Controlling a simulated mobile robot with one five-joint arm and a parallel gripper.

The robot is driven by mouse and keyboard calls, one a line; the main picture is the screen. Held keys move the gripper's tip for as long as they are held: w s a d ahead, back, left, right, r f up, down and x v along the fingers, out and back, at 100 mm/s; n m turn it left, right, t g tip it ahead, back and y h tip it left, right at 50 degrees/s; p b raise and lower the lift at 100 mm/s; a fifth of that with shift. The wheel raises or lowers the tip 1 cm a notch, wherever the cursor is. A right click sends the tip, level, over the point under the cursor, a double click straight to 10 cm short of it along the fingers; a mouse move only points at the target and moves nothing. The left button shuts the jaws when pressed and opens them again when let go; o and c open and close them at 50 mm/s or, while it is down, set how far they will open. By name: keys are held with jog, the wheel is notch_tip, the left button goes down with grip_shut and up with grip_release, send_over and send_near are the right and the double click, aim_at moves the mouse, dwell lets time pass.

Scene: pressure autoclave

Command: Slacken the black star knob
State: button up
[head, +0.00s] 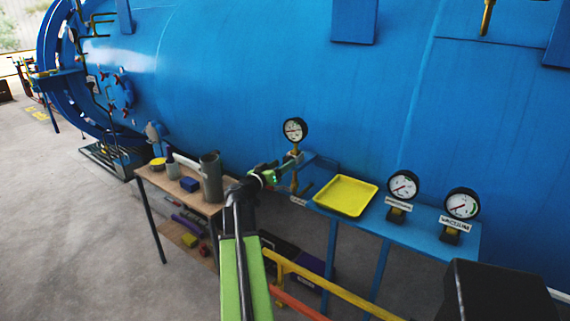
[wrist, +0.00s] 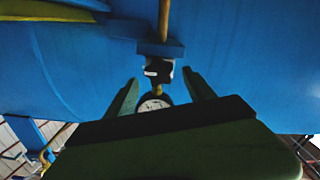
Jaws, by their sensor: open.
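A pressure gauge (head: 294,130) stands on a brass fitting at the edge of the blue shelf, in front of the big blue vessel. In the wrist view the gauge (wrist: 154,104) is partly hidden by my gripper's body. A small black part with a pale patch (wrist: 160,73) sits on that fitting, below a blue bracket; it looks like the star knob, but its shape is too small to be sure. My gripper (wrist: 161,78) is open, with one finger on each side of this part and visible gaps between. In the head view my gripper (head: 280,171) reaches the fitting from the left.
A yellow tray (head: 345,196) and two gauges (head: 403,186) (head: 462,204) stand on the blue shelf (head: 425,220) to the right. A wooden table (head: 157,181) with a grey jug (head: 211,178) stands left. A yellow rail (head: 330,288) runs below.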

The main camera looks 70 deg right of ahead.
jog(key=shift+x, duration=1.05)
grip_shut()
